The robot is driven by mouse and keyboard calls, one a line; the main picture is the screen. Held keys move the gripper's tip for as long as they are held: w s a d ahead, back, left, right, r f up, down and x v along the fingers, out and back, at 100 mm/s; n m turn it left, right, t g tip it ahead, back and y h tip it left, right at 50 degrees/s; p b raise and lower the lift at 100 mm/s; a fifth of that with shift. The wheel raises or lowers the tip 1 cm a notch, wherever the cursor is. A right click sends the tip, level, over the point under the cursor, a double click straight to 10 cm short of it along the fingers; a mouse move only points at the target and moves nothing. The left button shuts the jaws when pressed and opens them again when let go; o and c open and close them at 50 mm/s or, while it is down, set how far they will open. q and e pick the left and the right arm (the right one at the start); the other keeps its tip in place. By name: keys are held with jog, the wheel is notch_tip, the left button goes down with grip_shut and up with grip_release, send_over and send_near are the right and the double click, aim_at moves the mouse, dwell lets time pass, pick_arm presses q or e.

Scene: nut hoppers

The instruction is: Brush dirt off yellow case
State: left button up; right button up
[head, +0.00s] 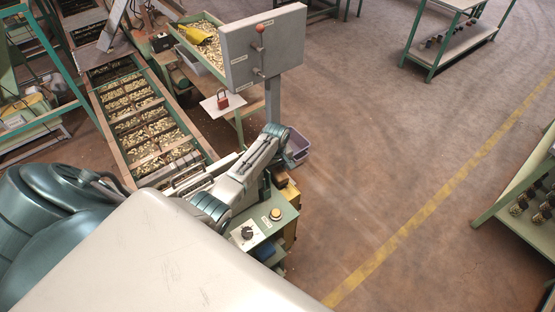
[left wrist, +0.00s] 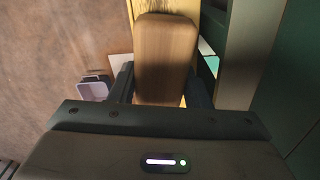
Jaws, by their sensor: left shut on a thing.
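My left gripper (left wrist: 163,88) is shut on a wooden brush (left wrist: 167,52), whose smooth brown back fills the space between the dark fingers in the left wrist view. The bristles are hidden. A yellow case (left wrist: 147,6) shows beyond and beside the brush; its contact with the brush is hidden. In the head view the yellow case (head: 291,193) is partly visible behind a green control box, just below my left wrist. Dirt on the case cannot be made out. My right gripper is not in view.
The green control box (head: 283,217) with a knob and yellow button stands close to my left arm. A purple bin (head: 297,147) is beyond it. A grey panel on a post (head: 262,47) rises behind. A conveyor of nut trays (head: 127,165) runs at left. Open floor lies right.

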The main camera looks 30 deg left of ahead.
aim_at(285, 182)
pick_arm(q)
jog(key=shift+s+d+f, duration=0.15)
jog(key=shift+s+d, duration=0.15)
jog(key=shift+d, duration=0.05)
jog(key=shift+s+d, duration=0.35)
jog(key=shift+d, duration=0.35)
jog(key=shift+s+d, duration=0.3)
jog(key=shift+d, duration=0.55)
jog(key=shift+s+d, duration=0.25)
jog(key=shift+d, duration=0.55)
jog(key=shift+s+d+r, duration=0.1)
jog(key=shift+s+d, duration=0.15)
jog(key=shift+d, duration=0.6)
jog(key=shift+s+d+r, duration=0.1)
jog(key=shift+s+d, duration=0.1)
jog(key=shift+d, duration=0.6)
jog(key=shift+s+d, duration=0.25)
jog(key=shift+d, duration=0.6)
jog(key=shift+a, duration=0.1)
jog(key=shift+w+r, duration=0.1)
jog(key=shift+r, duration=2.95)
jog(key=shift+r, duration=0.1)
